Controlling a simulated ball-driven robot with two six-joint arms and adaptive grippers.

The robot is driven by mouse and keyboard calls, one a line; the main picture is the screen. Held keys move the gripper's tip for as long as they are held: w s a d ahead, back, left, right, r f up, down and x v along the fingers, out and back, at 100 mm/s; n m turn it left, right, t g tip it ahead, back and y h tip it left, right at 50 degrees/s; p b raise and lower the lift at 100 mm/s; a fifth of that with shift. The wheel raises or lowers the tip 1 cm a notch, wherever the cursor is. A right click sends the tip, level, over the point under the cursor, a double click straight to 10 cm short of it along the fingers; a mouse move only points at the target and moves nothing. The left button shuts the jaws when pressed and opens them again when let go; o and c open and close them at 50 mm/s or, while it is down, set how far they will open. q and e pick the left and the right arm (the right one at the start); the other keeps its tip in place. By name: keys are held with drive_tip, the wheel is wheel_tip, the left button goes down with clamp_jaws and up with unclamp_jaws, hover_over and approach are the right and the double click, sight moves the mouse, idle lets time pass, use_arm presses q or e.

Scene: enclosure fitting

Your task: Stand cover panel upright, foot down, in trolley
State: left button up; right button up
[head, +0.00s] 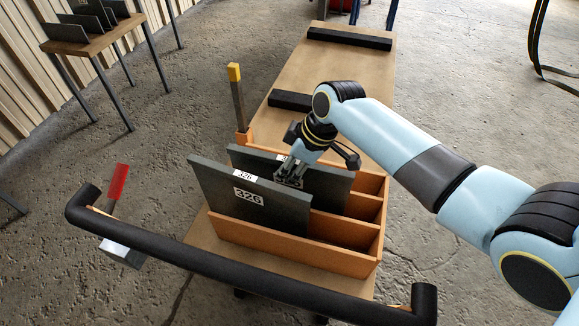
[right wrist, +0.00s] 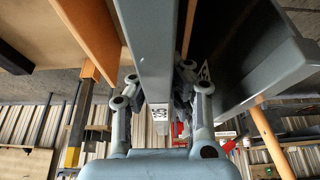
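Two dark grey cover panels stand upright in the orange-sided rack (head: 290,248) on the trolley. The front panel (head: 262,208) carries a label reading 326 on its face and another on its top edge. The rear panel (head: 325,182) stands behind it, its label mostly hidden by my gripper. My right gripper (head: 288,174) is at the rear panel's top edge. In the right wrist view its fingers lie on both sides of a grey panel (right wrist: 157,45) and appear closed on it. The panels' feet are hidden in the rack. My left gripper is not in view.
The rack's right-hand compartments (head: 365,207) look empty. A black handlebar (head: 230,268) crosses the trolley's near end. A yellow-topped post (head: 237,95) rises behind the rack. Black bars (head: 350,39) lie on the trolley deck. A side table (head: 90,42) with panels stands at upper left.

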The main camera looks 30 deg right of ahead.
drive_tip(key=shift+o, duration=1.2)
drive_tip(key=shift+r, duration=0.2)
drive_tip(key=p+v, duration=0.1)
drive_tip(key=v, duration=1.1)
drive_tip(key=shift+f, duration=0.1)
